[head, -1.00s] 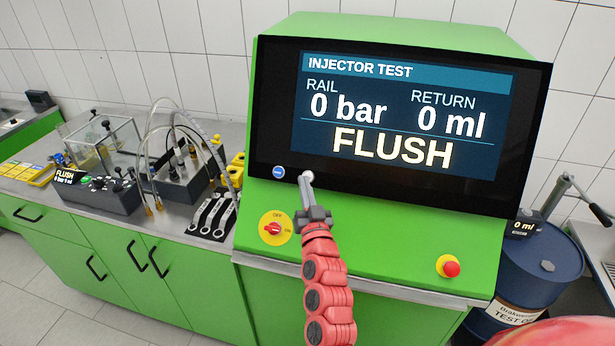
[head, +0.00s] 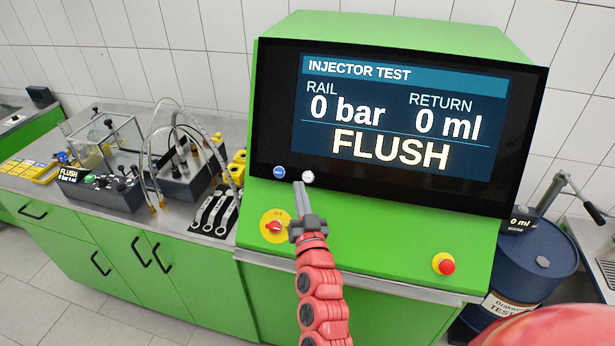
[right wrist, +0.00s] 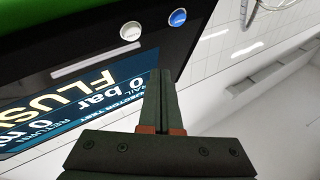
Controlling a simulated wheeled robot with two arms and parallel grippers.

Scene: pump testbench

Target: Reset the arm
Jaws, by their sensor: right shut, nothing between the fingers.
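My right gripper (head: 301,187) is shut and empty in the head view. Its fingertips are just below the blue button (head: 279,172) and the white button (head: 308,176) on the lower bezel of the test bench screen (head: 400,118). In the right wrist view the shut fingers (right wrist: 160,75) stand apart from the white button (right wrist: 131,32) and the blue button (right wrist: 177,18). The screen reads INJECTOR TEST, RAIL 0 bar, RETURN 0 ml, FLUSH. My left gripper is not in view.
A red rotary switch on a yellow plate (head: 276,226) sits left of my right arm. A red stop button (head: 443,264) is at the console's right. A blue drum (head: 535,262) stands at right. Several wrenches (head: 213,211) and a hose unit (head: 188,170) lie on the left bench.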

